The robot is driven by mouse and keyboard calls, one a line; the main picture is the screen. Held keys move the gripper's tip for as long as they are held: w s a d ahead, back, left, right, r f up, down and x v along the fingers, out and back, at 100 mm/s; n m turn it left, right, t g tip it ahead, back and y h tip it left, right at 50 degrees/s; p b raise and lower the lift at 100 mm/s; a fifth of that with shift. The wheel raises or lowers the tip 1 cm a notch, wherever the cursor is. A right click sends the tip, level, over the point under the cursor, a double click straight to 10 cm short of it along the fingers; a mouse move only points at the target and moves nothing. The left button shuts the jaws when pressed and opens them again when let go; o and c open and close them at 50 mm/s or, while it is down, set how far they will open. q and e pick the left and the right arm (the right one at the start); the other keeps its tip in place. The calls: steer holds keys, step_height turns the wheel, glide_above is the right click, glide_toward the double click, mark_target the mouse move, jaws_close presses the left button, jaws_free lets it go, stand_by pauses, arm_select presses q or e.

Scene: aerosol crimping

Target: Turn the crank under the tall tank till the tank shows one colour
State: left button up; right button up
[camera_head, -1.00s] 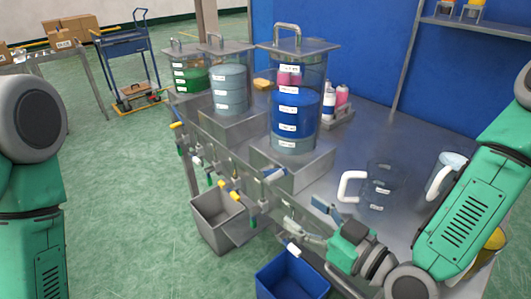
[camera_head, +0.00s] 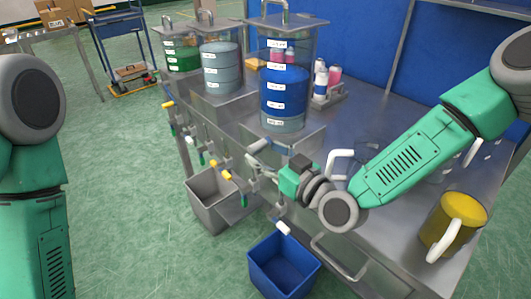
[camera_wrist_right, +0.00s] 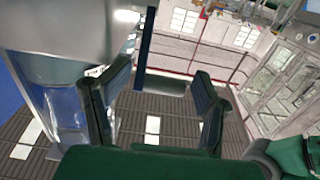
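The tall tank (camera_head: 284,88) is clear, with blue liquid above a grey band at its bottom, and stands on a steel box (camera_head: 283,137). A grey bar (camera_head: 258,146) sticks out at the box's front left; I cannot tell whether it is the crank. My right gripper (camera_head: 262,168) is low in front of this box, its fingers small and partly lost among the fittings. In the right wrist view its fingers (camera_wrist_right: 158,98) are apart, with a dark blue bar (camera_wrist_right: 145,45) and a grey block beyond or between them. Contact is unclear. My left gripper is out of view.
A grey-blue tank (camera_head: 221,68) and a green tank (camera_head: 181,50) stand left of it, with yellow-handled taps below. A grey bin (camera_head: 207,197) and a blue bin (camera_head: 283,268) sit below the table edge. A yellow jug (camera_head: 458,218) stands at right; my arm partly hides a clear jug.

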steer(key=shift+a+r, duration=0.2)
steer(key=shift+a, duration=0.4)
steer(key=c, duration=1.3)
steer(key=shift+d+f, duration=0.2)
steer(key=shift+d, duration=0.05)
jaws_close()
steer(key=shift+s, duration=0.1)
